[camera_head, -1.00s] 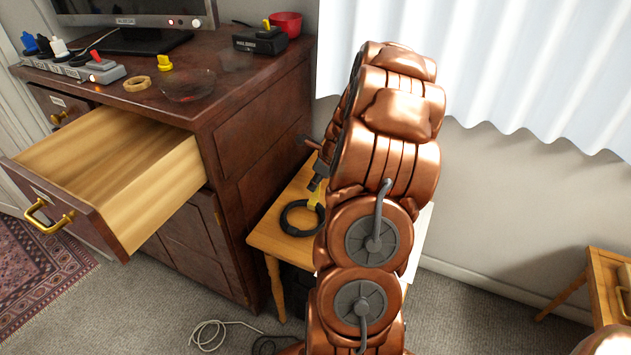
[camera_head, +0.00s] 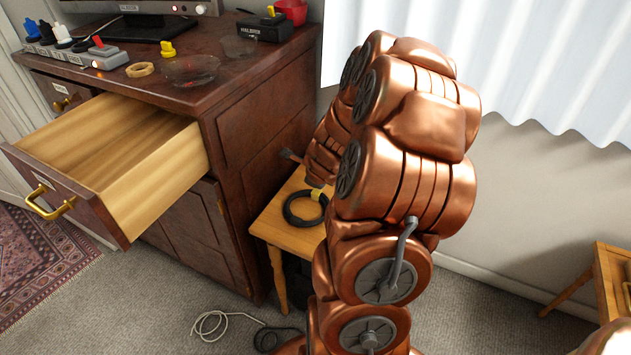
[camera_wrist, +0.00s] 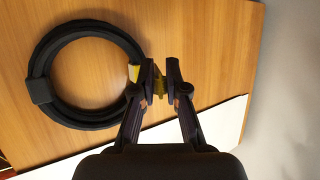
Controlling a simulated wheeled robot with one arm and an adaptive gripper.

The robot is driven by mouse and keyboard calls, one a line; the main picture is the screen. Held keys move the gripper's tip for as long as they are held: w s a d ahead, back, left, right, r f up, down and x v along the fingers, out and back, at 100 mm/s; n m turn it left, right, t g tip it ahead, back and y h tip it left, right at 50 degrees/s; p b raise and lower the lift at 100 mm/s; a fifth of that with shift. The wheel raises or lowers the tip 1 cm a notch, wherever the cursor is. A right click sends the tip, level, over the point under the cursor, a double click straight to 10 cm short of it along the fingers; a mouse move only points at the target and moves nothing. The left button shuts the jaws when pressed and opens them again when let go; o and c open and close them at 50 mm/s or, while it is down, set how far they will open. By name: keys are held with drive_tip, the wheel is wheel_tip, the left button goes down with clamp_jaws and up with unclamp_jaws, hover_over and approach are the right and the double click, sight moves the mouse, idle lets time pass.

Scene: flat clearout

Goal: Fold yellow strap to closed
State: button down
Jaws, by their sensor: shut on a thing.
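A yellow strap (camera_head: 319,196) shows at the right side of a black coiled ring (camera_head: 289,217) lying on the small wooden table (camera_head: 270,228). In the wrist view, the black ring (camera_wrist: 40,90) lies at the left. Yellow parts of the strap (camera_wrist: 134,72) show beside and between my gripper's fingers. My gripper (camera_wrist: 163,82) is shut on the strap just right of the ring, with only a narrow gap between the fingertips. The fingers hide much of the strap, so its exact fold cannot be told. In the head view, my arm hides the gripper.
A dark wooden cabinet (camera_head: 262,130) with an open drawer (camera_head: 120,165) stands left of the small table. A white sheet (camera_wrist: 215,120) lies on the table near the gripper. A cable (camera_head: 212,322) lies on the carpet. A wall and curtain (camera_head: 560,60) are behind.

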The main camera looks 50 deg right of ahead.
drive_tip(key=shift+s+a+f+t+h+b, duration=0.1)
drive_tip(key=shift+a+f+t+h+b, duration=0.3)
drive_tip(key=shift+b, duration=2)
drive_tip(key=shift+a+f+h+b, duration=0.15)
drive_tip(key=shift+h+b, duration=0.55)
drive_tip(key=shift+b, duration=1.7)
drive_tip(key=shift+f+n+b, duration=0.1)
drive_tip(key=shift+n+b, duration=0.2)
drive_tip(key=shift+b, duration=0.95)
drive_tip(key=h+b, duration=0.1)
drive_tip(key=b, duration=0.6)
drive_tip(key=shift+s+a+t+h, duration=0.15)
drive_tip(key=shift+a+t+h, duration=0.2)
drive_tip(key=shift+t+h, duration=0.05)
drive_tip(key=a+f+n+t+h+b, duration=0.1)
drive_tip(key=h+b, duration=0.1)
drive_tip(key=b, duration=0.7)
drive_tip(key=shift+f, duration=0.1)
drive_tip(key=shift+s+h+b, duration=0.15)
drive_tip(key=shift+h+b, duration=0.45)
drive_tip(key=shift+b, duration=0.75)
drive_tip(key=c, duration=1.2)
unclamp_jaws()
drive_tip(key=shift+a, duration=0.1)
drive_tip(key=shift+o, duration=0.2)
drive_tip(key=shift+r, duration=0.2)
